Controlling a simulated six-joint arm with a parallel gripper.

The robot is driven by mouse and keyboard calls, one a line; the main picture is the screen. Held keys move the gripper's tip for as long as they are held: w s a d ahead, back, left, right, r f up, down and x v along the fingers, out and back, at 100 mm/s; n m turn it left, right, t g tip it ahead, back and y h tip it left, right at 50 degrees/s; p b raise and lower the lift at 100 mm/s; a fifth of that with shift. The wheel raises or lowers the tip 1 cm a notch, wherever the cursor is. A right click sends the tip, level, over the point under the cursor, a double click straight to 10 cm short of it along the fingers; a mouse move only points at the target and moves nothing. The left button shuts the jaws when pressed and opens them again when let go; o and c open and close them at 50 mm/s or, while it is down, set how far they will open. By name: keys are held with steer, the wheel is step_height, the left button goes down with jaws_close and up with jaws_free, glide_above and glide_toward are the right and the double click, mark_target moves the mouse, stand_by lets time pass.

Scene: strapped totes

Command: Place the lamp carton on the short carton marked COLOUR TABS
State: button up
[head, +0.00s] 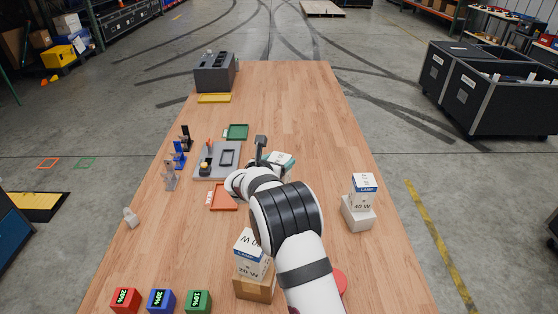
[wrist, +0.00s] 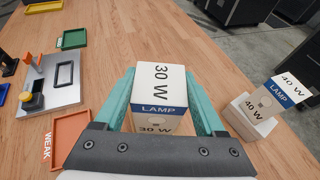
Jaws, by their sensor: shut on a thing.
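My gripper (wrist: 160,74) has its teal fingers shut on a white and blue lamp carton (wrist: 160,92) marked 30 W. In the head view my gripper (head: 279,161) is past the middle of the table, with my arm hiding part of it. A lamp carton marked 40 W (head: 363,188) stands on a short white carton (head: 358,213) at the right; they also show in the wrist view. A lamp carton marked 20 W (head: 252,256) stands on a brown carton (head: 255,286) at the front. I cannot read COLOUR TABS on any carton.
Coloured cubes (head: 161,301) stand at the front left. A grey box (head: 215,72) stands at the far end.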

steer(key=o, duration=1.4)
steer(key=shift+f, duration=0.15)
steer(key=shift+r, duration=0.25)
steer(key=v, duration=1.2)
steer(key=s+d+r+m+g+h, duration=0.3)
steer(key=s+d+m+g, duration=0.5)
steer(key=s+d+m, duration=0.9)
steer(key=s+d+m+g+y, duration=0.2)
steer(key=s+m+g+y, duration=0.1)
steer(key=s+m, duration=0.65)
steer(key=s+a+f+m+y, duration=0.1)
steer(key=s+a+m+y, duration=0.1)
steer(key=s, duration=0.3)
steer(key=s+a+f+m+g+y, duration=0.1)
steer(key=s+a+m+y, duration=0.1)
steer(key=s+a+m, duration=0.2)
steer(key=s+a+f+m+y, duration=0.1)
steer(key=s+a+m+y, duration=0.2)
steer(key=s, duration=0.3)
steer(key=shift+s+m+g, duration=0.2)
steer(key=shift+m+g, duration=0.2)
steer(key=shift+m, duration=0.35)
